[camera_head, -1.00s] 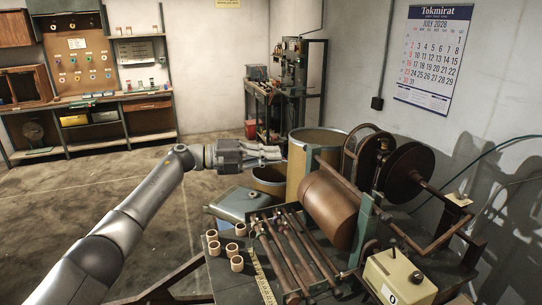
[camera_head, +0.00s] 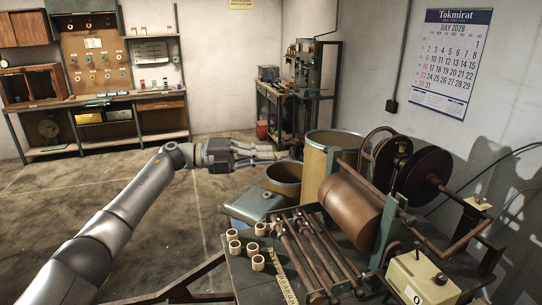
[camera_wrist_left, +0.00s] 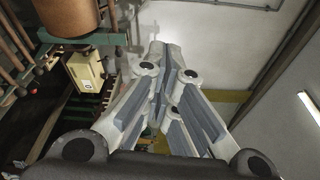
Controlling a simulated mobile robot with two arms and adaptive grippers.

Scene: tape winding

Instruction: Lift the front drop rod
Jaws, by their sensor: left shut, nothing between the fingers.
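Several long, slim rods lie side by side on a frame in front of the brown drum (camera_head: 346,211) of the winding machine. The nearest brownish rod (camera_head: 293,255) is on their left side; I cannot tell for sure which one is the front drop rod. My left gripper (camera_head: 272,152) is held in the air beyond the table, above the open drum behind it, well apart from the rods. It is empty, and its fingers are closed together, as the left wrist view (camera_wrist_left: 160,52) also shows. My right gripper is not in view.
Several small tan rings (camera_head: 258,262) and a yellow measuring strip (camera_head: 284,283) lie left of the rods. A grey-blue box (camera_head: 250,205) is behind them. A cream control box (camera_head: 424,280) stands at the right front. The floor to the left is mostly clear.

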